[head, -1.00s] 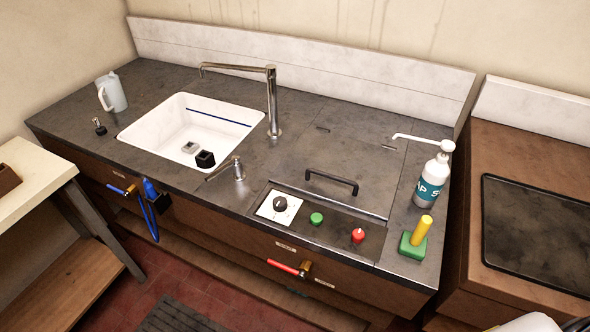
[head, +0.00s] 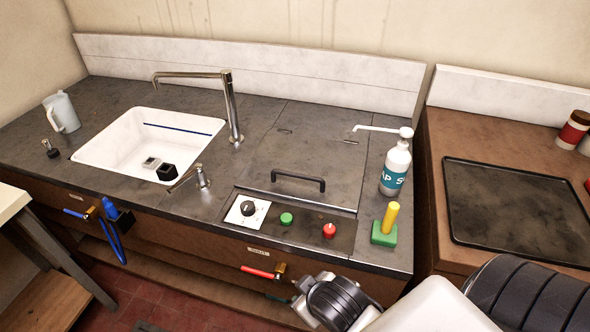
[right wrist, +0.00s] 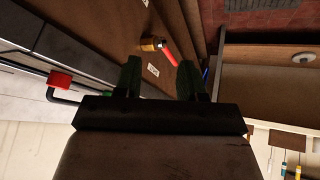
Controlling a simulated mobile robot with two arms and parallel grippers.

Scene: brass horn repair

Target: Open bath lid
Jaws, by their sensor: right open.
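The bath lid (head: 315,168) is a flat dark grey panel set in the counter right of the sink, and it lies closed. A black bar handle (head: 298,177) stands along its front edge. My right arm comes in at the bottom right of the head view, in front of the cabinet and below the counter; its gripper tips are hard to make out there. In the right wrist view my right gripper (right wrist: 158,80) is open and empty, its two fingers apart before the cabinet front. The handle shows at the left of that view (right wrist: 66,100). My left gripper is not in view.
A control panel with a dial (head: 248,208), green button (head: 286,218) and red knob (head: 329,230) lies before the lid. A soap bottle (head: 396,166) and a yellow-handled green block (head: 385,230) stand to its right. A red-handled valve (head: 260,272) sticks out of the cabinet front.

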